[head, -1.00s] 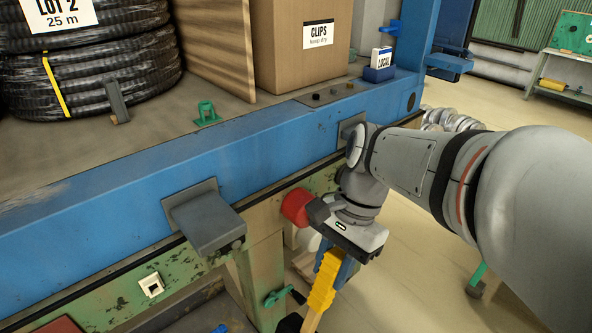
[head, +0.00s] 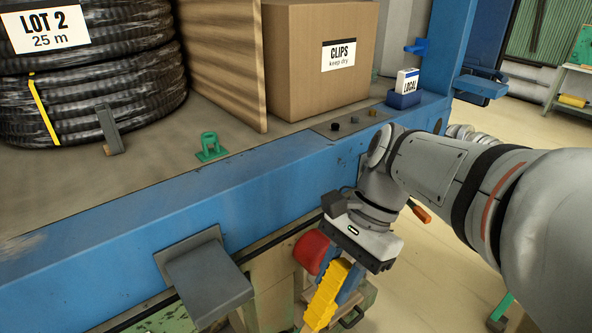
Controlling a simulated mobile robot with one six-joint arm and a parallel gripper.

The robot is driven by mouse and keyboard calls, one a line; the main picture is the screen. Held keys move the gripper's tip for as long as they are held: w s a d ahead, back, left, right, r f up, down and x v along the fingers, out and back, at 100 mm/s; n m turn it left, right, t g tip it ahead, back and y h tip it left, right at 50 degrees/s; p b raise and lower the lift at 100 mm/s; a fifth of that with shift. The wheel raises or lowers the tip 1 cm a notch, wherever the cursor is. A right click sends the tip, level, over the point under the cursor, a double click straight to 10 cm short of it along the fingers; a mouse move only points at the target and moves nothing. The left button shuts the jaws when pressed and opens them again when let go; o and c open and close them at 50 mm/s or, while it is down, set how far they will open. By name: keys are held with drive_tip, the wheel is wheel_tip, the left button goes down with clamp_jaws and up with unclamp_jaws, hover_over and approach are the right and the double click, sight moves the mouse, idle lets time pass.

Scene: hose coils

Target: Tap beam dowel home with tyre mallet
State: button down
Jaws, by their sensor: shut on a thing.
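My gripper (head: 342,275) hangs in front of the blue beam (head: 130,240), right of centre. Its blue fingers are shut on the yellow grip of the tyre mallet (head: 325,295). The mallet's rounded red head (head: 312,250) is up and to the left of the fingers, close to the beam's lower front edge. I cannot tell whether the head touches anything. The lower end of the handle is hard to make out. I cannot make out a dowel in the beam; my arm and gripper cover part of the beam's front.
A grey bracket (head: 208,285) juts from the beam left of the mallet. Black hose coils (head: 100,100), a green clip (head: 210,147), a CLIPS carton (head: 300,75) and a LOCAL card in a blue holder (head: 405,98) stand behind the beam. Open floor lies to the right.

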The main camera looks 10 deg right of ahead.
drive_tip(key=shift+w+r+p, duration=0.1)
drive_tip(key=shift+r+p, duration=0.05)
drive_tip(key=shift+p, duration=0.15)
drive_tip(key=shift+w+a+p, duration=0.1)
drive_tip(key=shift+w+a, duration=0.35)
drive_tip(key=shift+w, duration=0.25)
drive_tip(key=shift+w+a+p, duration=0.1)
drive_tip(key=shift+w+a, duration=0.3)
drive_tip(key=shift+w, duration=0.35)
drive_tip(key=shift+w+a+p, duration=0.1)
drive_tip(key=shift+w+a, duration=0.35)
drive_tip(key=shift+w, duration=0.25)
drive_tip(key=c, duration=1.7)
unclamp_jaws()
clamp_jaws()
drive_tip(key=shift+d, duration=0.1)
drive_tip(key=shift+w+r+g+y+p, duration=0.1)
drive_tip(key=shift+r+g+y+p, duration=0.1)
drive_tip(key=shift+g+y+p, duration=0.4)
